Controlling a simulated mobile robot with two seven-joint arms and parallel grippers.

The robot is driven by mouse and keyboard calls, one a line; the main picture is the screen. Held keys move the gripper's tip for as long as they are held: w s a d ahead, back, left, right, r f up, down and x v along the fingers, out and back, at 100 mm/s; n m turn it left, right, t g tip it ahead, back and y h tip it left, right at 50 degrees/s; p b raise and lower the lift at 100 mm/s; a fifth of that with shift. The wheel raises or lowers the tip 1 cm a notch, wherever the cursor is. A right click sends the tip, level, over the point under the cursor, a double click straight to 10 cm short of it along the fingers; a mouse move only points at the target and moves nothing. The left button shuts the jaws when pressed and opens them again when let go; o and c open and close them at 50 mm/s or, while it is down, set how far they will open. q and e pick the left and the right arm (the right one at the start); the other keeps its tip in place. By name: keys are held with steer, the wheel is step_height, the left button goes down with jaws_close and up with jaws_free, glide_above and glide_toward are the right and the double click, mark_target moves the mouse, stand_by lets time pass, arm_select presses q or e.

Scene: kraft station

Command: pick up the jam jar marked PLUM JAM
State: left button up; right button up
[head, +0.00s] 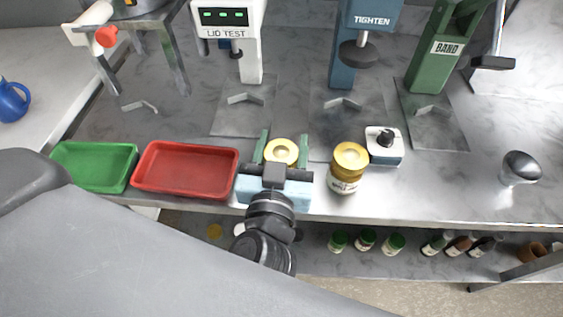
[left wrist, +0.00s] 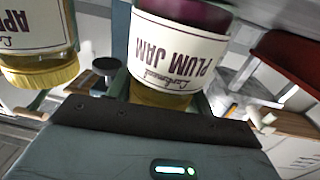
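The jar marked PLUM JAM shows in the left wrist view (left wrist: 178,52), upside down in the picture, with a white label, dark purple contents and a gold lid. In the head view its gold lid (head: 282,151) lies between the two green fingers of my left gripper (head: 283,147), near the bench's front edge. The fingers stand close along both sides of the jar; whether they press on it I cannot tell. Most of its body is hidden in the head view by my gripper. My right gripper is not in view.
Another gold-lidded jar (head: 349,168) stands just right of my left gripper; its label reads "AP..." in the left wrist view (left wrist: 38,30). A white box with a black knob (head: 385,146) is behind it. Red (head: 187,191) and green (head: 65,182) trays lie left. LID TEST, TIGHTEN and BAND stations stand behind.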

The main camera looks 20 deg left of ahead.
arm_select(q)
steer(key=c, duration=0.5)
steer(key=shift+r, duration=0.1)
